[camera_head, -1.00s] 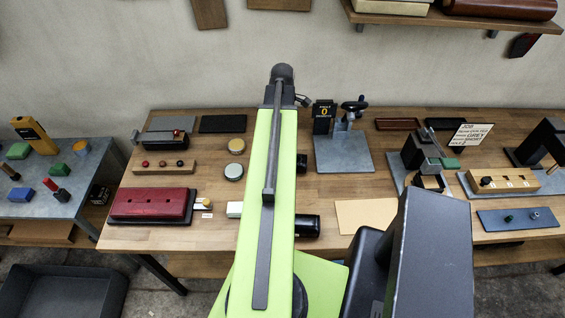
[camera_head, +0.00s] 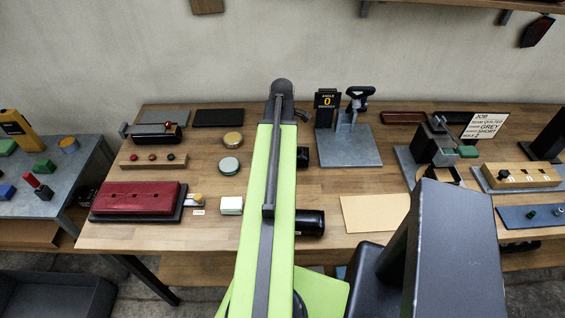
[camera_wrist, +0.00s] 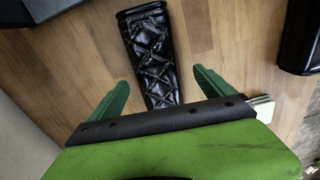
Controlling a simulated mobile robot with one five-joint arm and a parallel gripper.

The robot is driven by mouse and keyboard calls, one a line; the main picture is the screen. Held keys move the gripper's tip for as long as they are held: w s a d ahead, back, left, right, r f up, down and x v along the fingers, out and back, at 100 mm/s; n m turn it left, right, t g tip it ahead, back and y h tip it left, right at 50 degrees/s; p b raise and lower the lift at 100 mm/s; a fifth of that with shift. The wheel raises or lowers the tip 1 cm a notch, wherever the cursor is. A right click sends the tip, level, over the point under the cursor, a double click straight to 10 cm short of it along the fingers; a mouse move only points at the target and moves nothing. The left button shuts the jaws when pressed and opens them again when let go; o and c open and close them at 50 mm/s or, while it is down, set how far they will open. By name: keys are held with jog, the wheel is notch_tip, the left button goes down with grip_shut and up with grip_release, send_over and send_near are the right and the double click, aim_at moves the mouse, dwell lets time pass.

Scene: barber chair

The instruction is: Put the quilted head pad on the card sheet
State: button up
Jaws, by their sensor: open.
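The black quilted head pad (camera_wrist: 152,55), with a diamond-stitched glossy surface, lies on the wooden table in the wrist view. Its near end is between my gripper's (camera_wrist: 161,90) two green fingers, which are apart with nothing clamped. I cannot tell how high the fingers are above the table. In the head view my green arm reaches over the table and hides the gripper. The card sheet (camera_head: 375,213), a plain tan rectangle, lies flat and bare on the table to the right of my arm.
A black roll (camera_head: 311,222) lies between my arm and the card sheet. A smooth black object (camera_wrist: 301,38) shows at the right in the wrist view. A grey plate (camera_head: 350,155) with a clamp stands behind the sheet. A red pad (camera_head: 137,195) and round tins are at left.

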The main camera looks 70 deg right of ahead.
jog(key=f+b, duration=0.5)
jog(key=shift+d+f, duration=0.15)
jog(key=shift+d, duration=0.05)
jog(key=c, duration=1.9)
jog(key=shift+r+p, duration=0.55)
jog(key=shift+r, duration=0.2)
notch_tip(320, 180, up, 4)
jog(key=p, duration=0.4)
jog(key=shift+s+r, duration=0.1)
jog(key=s+a+r+p, duration=0.2)
jog(key=s+r+p, duration=0.3)
jog(key=s, duration=0.6)
jog(key=shift+s+r+p, duration=0.15)
jog(key=shift+r+p, duration=0.1)
jog(key=shift+p, duration=0.1)
